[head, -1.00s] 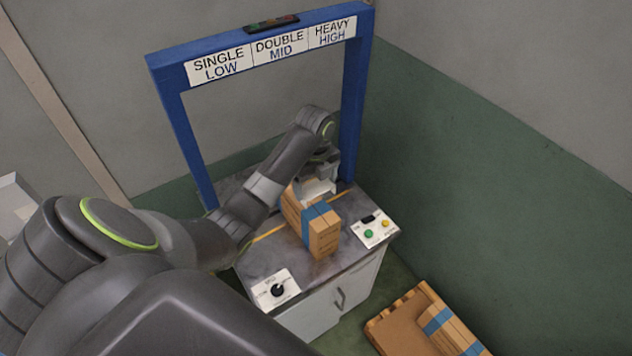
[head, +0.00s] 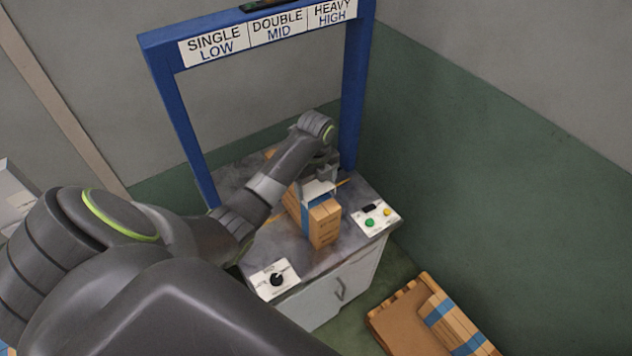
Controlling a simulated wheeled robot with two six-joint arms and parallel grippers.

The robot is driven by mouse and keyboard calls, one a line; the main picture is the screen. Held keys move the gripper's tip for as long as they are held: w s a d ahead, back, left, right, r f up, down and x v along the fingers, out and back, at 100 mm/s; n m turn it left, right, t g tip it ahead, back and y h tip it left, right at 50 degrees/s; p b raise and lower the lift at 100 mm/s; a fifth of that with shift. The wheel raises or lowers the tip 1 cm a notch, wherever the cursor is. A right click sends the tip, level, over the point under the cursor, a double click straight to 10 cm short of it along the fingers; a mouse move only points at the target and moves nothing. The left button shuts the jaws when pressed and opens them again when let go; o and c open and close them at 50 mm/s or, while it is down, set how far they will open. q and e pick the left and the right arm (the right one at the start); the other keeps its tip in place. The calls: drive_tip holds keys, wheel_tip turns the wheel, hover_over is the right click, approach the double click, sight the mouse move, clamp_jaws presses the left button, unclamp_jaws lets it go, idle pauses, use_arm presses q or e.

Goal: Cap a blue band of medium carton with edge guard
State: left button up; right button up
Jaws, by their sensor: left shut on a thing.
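A brown carton (head: 324,230) with a blue band (head: 306,214) around it stands on the grey bench top. My left gripper (head: 319,183) is over the carton's top, shut on a pale piece (head: 318,190) that looks like the edge guard. The pale piece is at the carton's upper edge, over the line of the blue band, and hides part of it. I cannot tell whether it touches the carton. My left arm hides part of the carton's left and back. My right gripper is out of view.
A blue frame (head: 359,95) with signs stands over the bench (head: 320,264). A dial panel (head: 275,279) is at the front left, and a panel with green and yellow buttons (head: 374,217) at the right. A wooden pallet (head: 388,324) with another blue-banded carton (head: 452,326) is at the lower right.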

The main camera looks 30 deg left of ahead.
sight(316, 188)
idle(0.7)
use_arm(q)
drive_tip(key=shift+p, duration=0.5)
drive_tip(key=shift+p, duration=0.3)
drive_tip(key=shift+p, duration=0.35)
idle(0.7)
drive_tip(key=shift+f+b, duration=1.1)
drive_tip(key=shift+f, duration=0.95)
